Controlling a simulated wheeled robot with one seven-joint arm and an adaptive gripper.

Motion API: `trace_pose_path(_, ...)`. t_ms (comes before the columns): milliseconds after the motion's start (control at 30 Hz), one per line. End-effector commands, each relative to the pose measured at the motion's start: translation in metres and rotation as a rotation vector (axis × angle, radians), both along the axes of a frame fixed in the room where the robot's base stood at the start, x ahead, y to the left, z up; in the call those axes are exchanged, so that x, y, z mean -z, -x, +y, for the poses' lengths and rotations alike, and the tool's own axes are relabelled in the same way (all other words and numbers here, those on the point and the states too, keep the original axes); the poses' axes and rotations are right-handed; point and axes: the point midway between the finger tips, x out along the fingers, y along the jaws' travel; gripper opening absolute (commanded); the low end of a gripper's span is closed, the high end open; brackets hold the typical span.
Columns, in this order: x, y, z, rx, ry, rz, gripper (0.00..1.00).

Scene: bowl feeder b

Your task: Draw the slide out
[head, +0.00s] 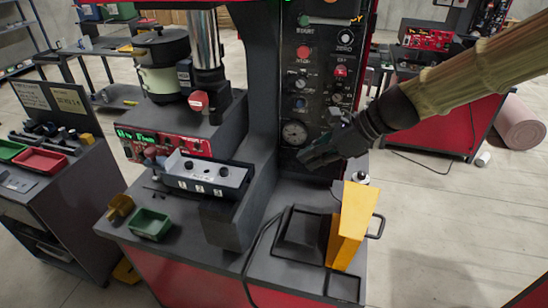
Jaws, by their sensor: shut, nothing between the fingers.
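My gripper (308,157) is black, shut and empty. It reaches in from the right and hangs in front of the control panel, near the round gauge (295,132). Below it on the machine's bench stands an upright yellow block (349,228), with a black bar handle (378,226) on its right side. A low black base (300,236) lies to the left of the block. Which part is the slide is not plain; the handled part by the yellow block looks most like it. My gripper is above and left of the handle, apart from it.
A green tray (151,224) and a grey switch box (206,174) are on the bench's left. A small silver-and-black knob (361,178) stands behind the yellow block. The control panel (325,75) rises behind my gripper. Open floor (440,240) lies right of the bench.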

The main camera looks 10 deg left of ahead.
Motion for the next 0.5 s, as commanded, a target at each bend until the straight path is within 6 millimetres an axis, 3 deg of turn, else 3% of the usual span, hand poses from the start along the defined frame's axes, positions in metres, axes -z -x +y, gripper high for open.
trace_pose_path(167, 0.003, 0.000, 0.005, 0.000, -0.001, 0.001, 0.00)
trace_pose_path(500, 0.028, -0.001, 0.029, 0.000, -0.001, 0.004, 0.00)
